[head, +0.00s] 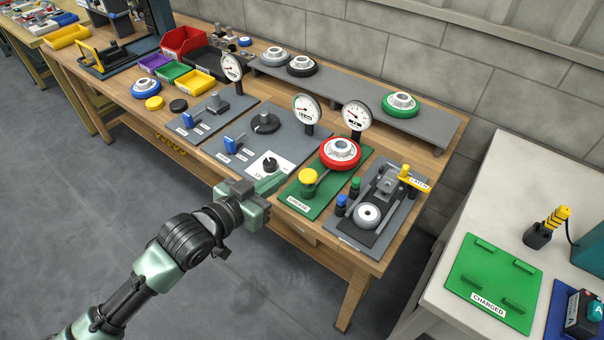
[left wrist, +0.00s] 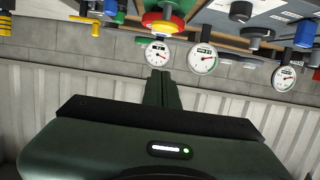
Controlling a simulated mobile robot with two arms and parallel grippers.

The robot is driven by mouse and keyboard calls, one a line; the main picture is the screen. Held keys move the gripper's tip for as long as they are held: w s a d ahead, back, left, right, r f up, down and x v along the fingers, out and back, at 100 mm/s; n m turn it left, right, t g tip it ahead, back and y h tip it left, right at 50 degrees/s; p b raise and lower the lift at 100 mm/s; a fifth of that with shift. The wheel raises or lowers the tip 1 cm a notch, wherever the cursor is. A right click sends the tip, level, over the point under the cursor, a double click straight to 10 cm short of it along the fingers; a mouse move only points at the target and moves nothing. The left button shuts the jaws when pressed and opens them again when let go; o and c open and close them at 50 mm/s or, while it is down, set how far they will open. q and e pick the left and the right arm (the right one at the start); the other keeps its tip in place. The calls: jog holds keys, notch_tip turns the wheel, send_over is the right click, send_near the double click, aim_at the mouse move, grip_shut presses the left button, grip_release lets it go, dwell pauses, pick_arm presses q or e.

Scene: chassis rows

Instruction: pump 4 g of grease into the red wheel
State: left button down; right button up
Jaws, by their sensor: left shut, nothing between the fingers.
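The red wheel (head: 341,154), with a light grey hub, sits on a green board (head: 318,200) whose front label seems to read GREASE. A yellow round knob or button (head: 308,176) stands in front of it on the same board. A white dial gauge (head: 357,115) stands behind the wheel; its reading is too small to tell. In the left wrist view, which looks upside down, the red wheel (left wrist: 163,27) and its gauge (left wrist: 158,53) show beyond the fingers. My left gripper (head: 271,183) is shut and empty, left of the yellow knob. My right gripper is not in view.
A grey panel (head: 240,152) with a dial and blue parts lies left of the green board. A grey fixture with a yellow lever (head: 414,178) is to its right. A white table (head: 500,200) stands at right.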

pick_arm(q)
jog(key=p, duration=0.1)
send_over(302, 180)
notch_tip(302, 180, down, 2)
jog(key=shift+f, duration=0.1)
notch_tip(302, 180, down, 3)
jog(key=shift+r+p, duration=0.2)
jog(key=shift+p, duration=0.2)
jog(key=shift+f, duration=0.75)
jog(key=shift+f, duration=0.15)
notch_tip(302, 180, down, 3)
jog(key=shift+r+b, duration=0.1)
jog(key=shift+b, duration=0.85)
jog(key=shift+s, duration=0.1)
